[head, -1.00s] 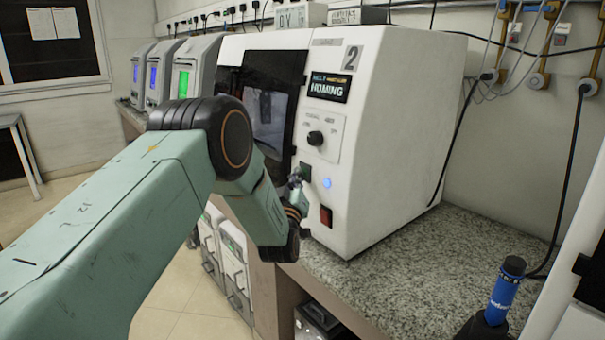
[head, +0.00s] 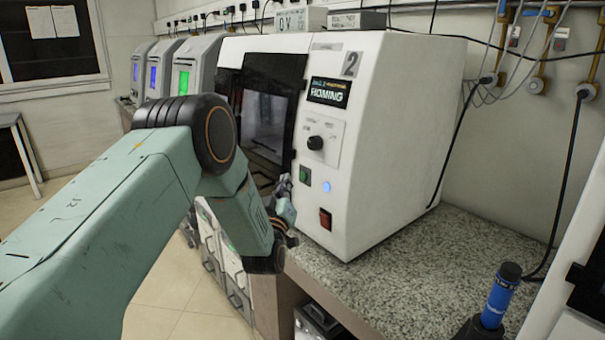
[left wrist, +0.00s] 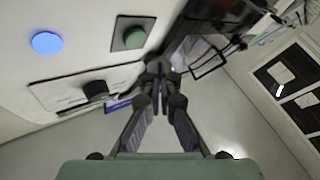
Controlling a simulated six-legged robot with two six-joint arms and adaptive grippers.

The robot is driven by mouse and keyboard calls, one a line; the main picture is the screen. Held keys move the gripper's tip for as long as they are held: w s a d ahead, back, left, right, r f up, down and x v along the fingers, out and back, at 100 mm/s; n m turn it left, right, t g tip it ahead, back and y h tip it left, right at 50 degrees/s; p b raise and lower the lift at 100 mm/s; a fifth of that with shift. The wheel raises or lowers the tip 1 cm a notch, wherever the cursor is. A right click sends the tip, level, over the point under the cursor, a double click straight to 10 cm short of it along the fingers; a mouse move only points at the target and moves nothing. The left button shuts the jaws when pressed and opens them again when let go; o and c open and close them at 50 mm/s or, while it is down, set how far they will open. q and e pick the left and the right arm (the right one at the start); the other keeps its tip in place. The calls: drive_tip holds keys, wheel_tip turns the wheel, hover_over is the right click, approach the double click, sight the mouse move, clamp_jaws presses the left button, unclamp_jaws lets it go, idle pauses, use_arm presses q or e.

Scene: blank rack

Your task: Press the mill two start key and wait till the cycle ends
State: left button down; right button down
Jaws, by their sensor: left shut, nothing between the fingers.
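Mill two (head: 385,130) is a white machine marked with a 2, standing on the granite bench. Its display (head: 328,92) appears to read HOMING. A green key (head: 305,174) sits low on its front beside a lit blue round button (head: 326,186). Both also show in the left wrist view, the green key (left wrist: 133,37) in a dark square plate and the blue button (left wrist: 46,43) left of it. My left gripper (head: 286,190) is shut and empty, just left of and below the green key, apart from it. In the wrist view its fingertips (left wrist: 160,72) are together. My right gripper is not in view.
A black knob (head: 315,143) sits above the keys and a red switch (head: 325,218) below them. The dark door (head: 262,110) is left of the panel. A blue cylinder (head: 500,295) stands at the front right; the granite bench (head: 420,255) between is clear.

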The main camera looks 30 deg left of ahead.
use_arm(q)
drive_tip(key=shift+s+a+p, duration=0.25)
drive_tip(key=shift+s+p, duration=0.1)
drive_tip(key=shift+s, duration=0.3)
drive_tip(key=shift+s+a+p, duration=0.25)
drive_tip(key=shift+s+p, duration=0.1)
drive_tip(key=shift+s, duration=0.3)
drive_tip(key=s+d+f+m+g+h, duration=0.25)
drive_tip(key=s+d+f, duration=0.2)
drive_tip(key=f, duration=0.35)
drive_tip(key=s+d+f+m+g+h, duration=0.1)
drive_tip(key=s+d+f+g, duration=0.3)
drive_tip(key=f, duration=0.3)
drive_tip(key=s+d+f+m+g+h, duration=0.2)
drive_tip(key=s+f+g, duration=0.2)
drive_tip(key=s+f, duration=0.3)
drive_tip(key=s+d+f+m+g, duration=0.1)
drive_tip(key=s+d+f+g, duration=0.1)
drive_tip(key=s, duration=0.8)
drive_tip(key=s+d+f+m+g+h, duration=0.1)
drive_tip(key=s+d+f+g, duration=0.2)
drive_tip(key=s, duration=0.7)
drive_tip(key=s+d+f+m+g, duration=0.1)
drive_tip(key=s+d+f+g, duration=0.2)
drive_tip(key=s, duration=0.8)
drive_tip(key=shift+f+g+h+b, duration=0.15)
drive_tip(key=shift+g+h+b, duration=0.25)
drive_tip(key=shift+g, duration=0.25)
